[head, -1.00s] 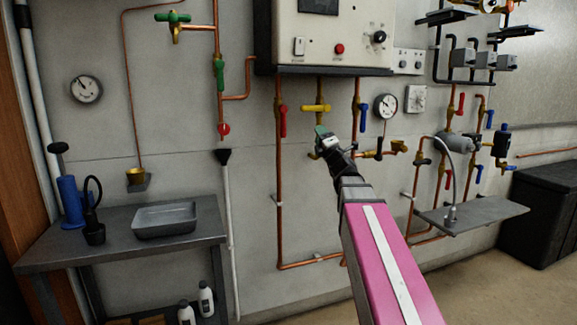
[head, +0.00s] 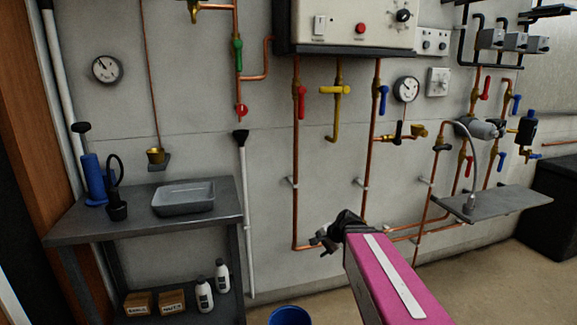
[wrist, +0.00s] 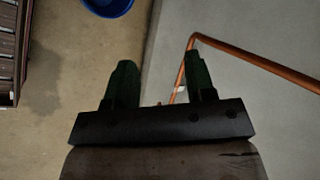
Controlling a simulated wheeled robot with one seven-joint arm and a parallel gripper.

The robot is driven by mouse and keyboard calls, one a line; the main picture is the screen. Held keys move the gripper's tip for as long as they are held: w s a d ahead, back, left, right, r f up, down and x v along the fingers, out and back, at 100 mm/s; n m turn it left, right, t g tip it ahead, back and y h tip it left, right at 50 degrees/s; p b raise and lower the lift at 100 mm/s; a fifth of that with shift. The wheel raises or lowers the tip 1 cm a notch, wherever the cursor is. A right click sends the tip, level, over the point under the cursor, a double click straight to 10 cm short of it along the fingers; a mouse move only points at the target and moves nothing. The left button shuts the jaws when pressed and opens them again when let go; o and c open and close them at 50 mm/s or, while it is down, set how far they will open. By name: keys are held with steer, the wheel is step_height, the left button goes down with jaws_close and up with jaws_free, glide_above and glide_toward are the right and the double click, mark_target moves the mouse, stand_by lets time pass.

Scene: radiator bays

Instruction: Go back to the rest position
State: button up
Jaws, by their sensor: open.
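My gripper (head: 322,240) is low in front of the wall in the head view, at the end of my pink arm. It is near the bottom bend of a copper pipe (head: 296,190). In the wrist view my gripper (wrist: 160,82) shows two dark green fingers spread apart with nothing between them. The copper pipe (wrist: 255,62) passes behind and beside the right finger in that view. Whether the gripper touches the pipe cannot be told, but nothing is held.
A blue bucket (head: 290,316) stands on the floor, also in the wrist view (wrist: 108,5). A grey bench (head: 140,218) with a tray (head: 183,198) is at left. A boiler (head: 350,25) with valves hangs above. A grey shelf (head: 495,204) juts out at right.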

steer(key=s+d+f+n+g+h, duration=0.4)
steer(key=s+d+f+n+h, duration=0.1)
steer(key=s+d+f+n, duration=0.2)
step_height(320, 180, down, 2)
steer(key=shift+s+f+n+h, duration=0.15)
steer(key=shift+s+n+h, duration=0.25)
steer(key=shift+s+n, duration=0.65)
steer(key=shift+s, duration=0.1)
